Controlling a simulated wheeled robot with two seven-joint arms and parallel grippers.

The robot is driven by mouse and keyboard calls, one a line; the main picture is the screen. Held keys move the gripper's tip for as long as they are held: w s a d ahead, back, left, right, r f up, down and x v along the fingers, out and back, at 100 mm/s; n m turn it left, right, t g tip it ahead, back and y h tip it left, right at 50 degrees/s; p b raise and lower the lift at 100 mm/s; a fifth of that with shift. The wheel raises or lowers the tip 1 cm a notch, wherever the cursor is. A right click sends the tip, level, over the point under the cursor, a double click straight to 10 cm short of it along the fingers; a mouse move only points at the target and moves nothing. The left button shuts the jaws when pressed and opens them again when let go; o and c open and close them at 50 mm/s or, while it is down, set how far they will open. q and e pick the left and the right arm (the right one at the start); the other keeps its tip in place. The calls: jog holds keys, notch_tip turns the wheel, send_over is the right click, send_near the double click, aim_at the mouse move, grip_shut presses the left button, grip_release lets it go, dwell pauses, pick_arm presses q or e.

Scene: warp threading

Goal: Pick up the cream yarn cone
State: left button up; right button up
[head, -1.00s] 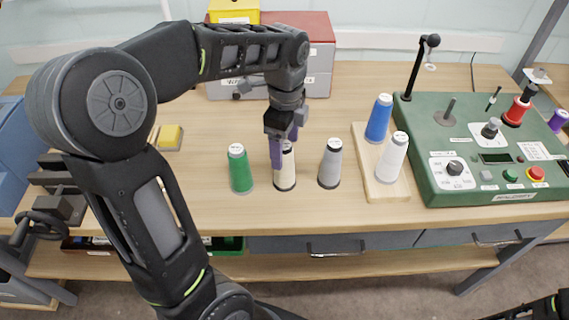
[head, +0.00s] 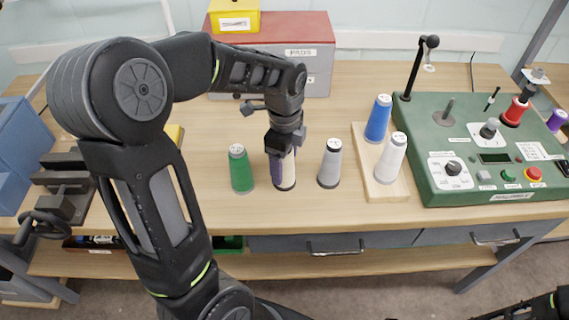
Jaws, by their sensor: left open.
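The cream yarn cone (head: 287,172) stands upright on the wooden table between a green cone (head: 240,169) and a grey cone (head: 330,164). My left gripper (head: 283,168) points down over the cream cone, with its fingers low beside it. One purple finger covers the cone's left side, and the gripper body hides its top. The left gripper is open; I cannot tell whether a finger touches the cone. My right gripper is not in view; only a dark piece of my arm shows at the bottom right corner.
The green and grey cones stand close on either side. A wooden board (head: 398,190) at the right holds a blue cone (head: 379,118) and a white cone (head: 391,158). A green control box (head: 440,120) lies further right. A red and grey box (head: 318,35) stands behind.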

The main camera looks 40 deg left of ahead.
pick_arm(q)
jog(key=c, duration=1.5)
